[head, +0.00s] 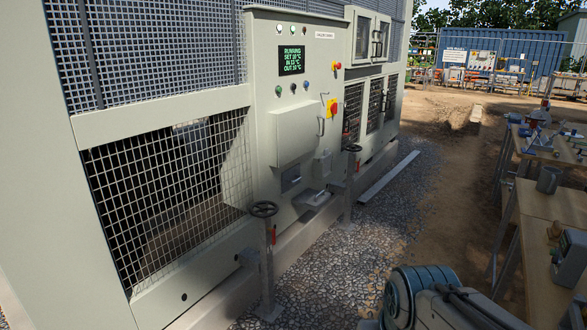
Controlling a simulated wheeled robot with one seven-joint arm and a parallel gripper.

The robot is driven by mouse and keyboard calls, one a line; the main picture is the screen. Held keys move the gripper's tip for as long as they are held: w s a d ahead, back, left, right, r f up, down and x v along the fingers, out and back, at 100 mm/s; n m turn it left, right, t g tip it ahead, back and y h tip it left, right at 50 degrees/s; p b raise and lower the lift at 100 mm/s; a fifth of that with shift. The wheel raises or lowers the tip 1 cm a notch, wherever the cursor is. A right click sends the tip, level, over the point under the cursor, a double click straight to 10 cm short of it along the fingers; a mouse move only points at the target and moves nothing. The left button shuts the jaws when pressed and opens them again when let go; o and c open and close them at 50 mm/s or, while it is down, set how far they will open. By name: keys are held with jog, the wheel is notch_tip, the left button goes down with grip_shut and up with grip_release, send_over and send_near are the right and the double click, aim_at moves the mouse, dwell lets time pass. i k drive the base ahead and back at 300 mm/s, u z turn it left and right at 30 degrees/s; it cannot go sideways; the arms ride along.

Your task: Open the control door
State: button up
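The control door (264,110) is the pale grey-green front panel of a cabinet on the chiller, in the middle of the head view. It looks shut. It carries a lit green-text display (291,60), several small buttons and lamps, and a red-and-yellow switch (332,108). A slim vertical handle (321,126) sits near its right edge, beside a raised rectangular cover (297,133). My gripper is out of view. Only a part of my arm shows at the bottom, well apart from the door.
A pale beam (390,177) lies on the gravel. Wooden worktables (548,206) with tools stand at right. Gravel and bare ground between chiller and tables are mostly clear.

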aim_at(298, 130)
jog(key=u, duration=0.05)
jog(key=i, duration=1.9)
jog(key=z, duration=0.25)
jog(key=i, duration=2.4)
jog(key=z, duration=0.3)
